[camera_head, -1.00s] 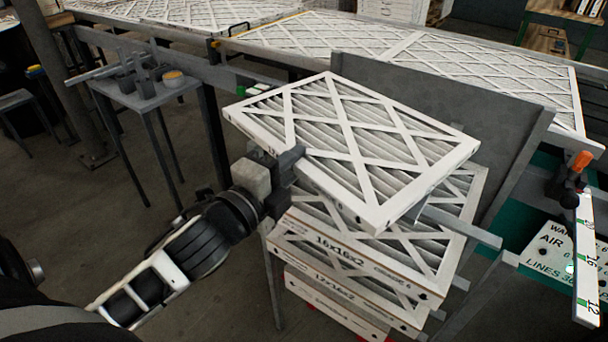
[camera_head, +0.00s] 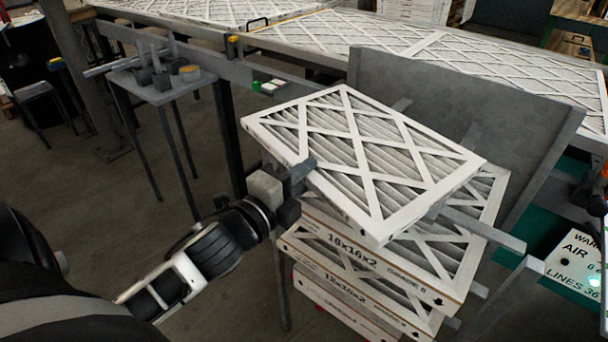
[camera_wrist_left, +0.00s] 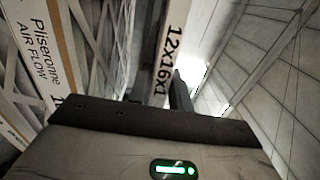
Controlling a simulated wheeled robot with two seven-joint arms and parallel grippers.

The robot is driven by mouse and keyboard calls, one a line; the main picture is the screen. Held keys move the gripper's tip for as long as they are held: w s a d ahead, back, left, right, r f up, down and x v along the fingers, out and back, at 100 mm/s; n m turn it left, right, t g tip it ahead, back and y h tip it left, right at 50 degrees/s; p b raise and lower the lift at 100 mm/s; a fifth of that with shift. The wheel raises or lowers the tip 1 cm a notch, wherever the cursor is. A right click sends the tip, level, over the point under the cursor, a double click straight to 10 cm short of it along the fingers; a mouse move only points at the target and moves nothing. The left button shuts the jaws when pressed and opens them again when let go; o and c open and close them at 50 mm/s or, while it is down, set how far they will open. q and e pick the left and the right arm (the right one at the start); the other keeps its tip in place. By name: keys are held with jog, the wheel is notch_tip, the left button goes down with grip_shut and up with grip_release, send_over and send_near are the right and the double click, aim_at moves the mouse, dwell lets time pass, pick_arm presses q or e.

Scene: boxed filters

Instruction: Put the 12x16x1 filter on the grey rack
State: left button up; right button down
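The 12x16x1 filter (camera_head: 362,160) is a white-framed, pleated panel with a lattice face. My left gripper (camera_head: 300,172) is shut on its near left edge and holds it slightly tilted. In the left wrist view, the filter's printed edge (camera_wrist_left: 172,50) reads 12x16x1, with a dark finger (camera_wrist_left: 180,92) against it. The filter overlaps the grey rack (camera_head: 450,110), which has an upright back panel and protruding bars. It appears just above the stacked filters; contact cannot be told. My right gripper is not in view.
A 16x16x2 filter (camera_head: 345,248) and a 12x16x2 box (camera_head: 345,287) are stacked under the held filter. A long table of filters (camera_head: 480,65) runs behind. A small grey stand (camera_head: 165,92) is at left. Open floor lies between it and the rack.

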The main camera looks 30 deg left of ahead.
pick_arm(q)
jog(key=o, duration=0.3)
